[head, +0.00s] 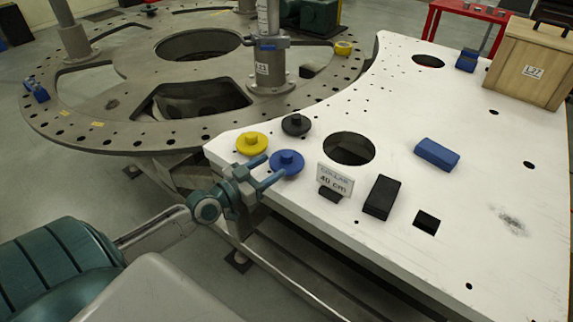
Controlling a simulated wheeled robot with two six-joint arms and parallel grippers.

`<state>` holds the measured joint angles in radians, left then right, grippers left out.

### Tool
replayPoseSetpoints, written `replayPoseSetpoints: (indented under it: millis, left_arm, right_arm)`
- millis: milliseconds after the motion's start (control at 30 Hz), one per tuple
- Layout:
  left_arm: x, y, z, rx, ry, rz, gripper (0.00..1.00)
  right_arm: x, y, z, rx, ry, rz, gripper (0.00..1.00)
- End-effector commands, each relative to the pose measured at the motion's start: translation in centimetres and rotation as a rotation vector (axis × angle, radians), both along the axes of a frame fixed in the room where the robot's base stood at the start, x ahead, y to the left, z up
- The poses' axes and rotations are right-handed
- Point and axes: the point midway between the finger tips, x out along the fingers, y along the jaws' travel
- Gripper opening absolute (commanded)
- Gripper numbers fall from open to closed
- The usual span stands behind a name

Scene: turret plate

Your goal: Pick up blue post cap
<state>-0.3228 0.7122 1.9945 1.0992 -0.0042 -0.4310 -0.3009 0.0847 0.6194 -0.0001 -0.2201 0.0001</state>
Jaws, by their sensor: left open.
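The blue post cap (287,162) is a round disc with a raised knob. It lies on the white plate (470,185) near its left front edge. A yellow cap (252,142) lies to its left and a black cap (295,124) behind it. My left gripper (270,169) is open, with its two fingers pointing toward the blue cap from the left. One fingertip overlaps the cap's lower edge in the head view; I cannot tell whether it touches. My right gripper is not in view.
A "COLLAR 40 cm" sign (336,178) and a black block (382,198) stand right of the blue cap. The plate has a large round hole (349,149). A blue block (437,153) and a wooden box (530,62) are further right. The round turret plate (60,110) is behind.

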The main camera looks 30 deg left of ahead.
Motion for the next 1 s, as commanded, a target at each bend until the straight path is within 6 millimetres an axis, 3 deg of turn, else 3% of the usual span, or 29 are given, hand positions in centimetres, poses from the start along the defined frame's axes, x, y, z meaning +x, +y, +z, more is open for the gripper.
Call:
replayPoseSetpoints:
  millis: [100, 367, 700, 1000]
  left_arm:
    - [1.4, -0.3, -0.1, -0.002, -0.001, 0.002, 0.56]
    - [2.8, -0.6, -0.1, -0.002, 0.001, 0.001, 0.56]
    - [6.9, -1.1, 0.0, -0.002, 0.001, 0.001, 0.56]
    - [7.3, -1.3, -0.2, 0.000, 0.002, -0.001, 0.56]
  right_arm:
    - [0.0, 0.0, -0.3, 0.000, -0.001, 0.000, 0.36]
    - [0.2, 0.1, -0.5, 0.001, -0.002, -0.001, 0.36]
    - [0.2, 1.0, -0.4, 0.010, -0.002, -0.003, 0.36]
    - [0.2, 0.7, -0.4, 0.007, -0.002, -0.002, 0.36]
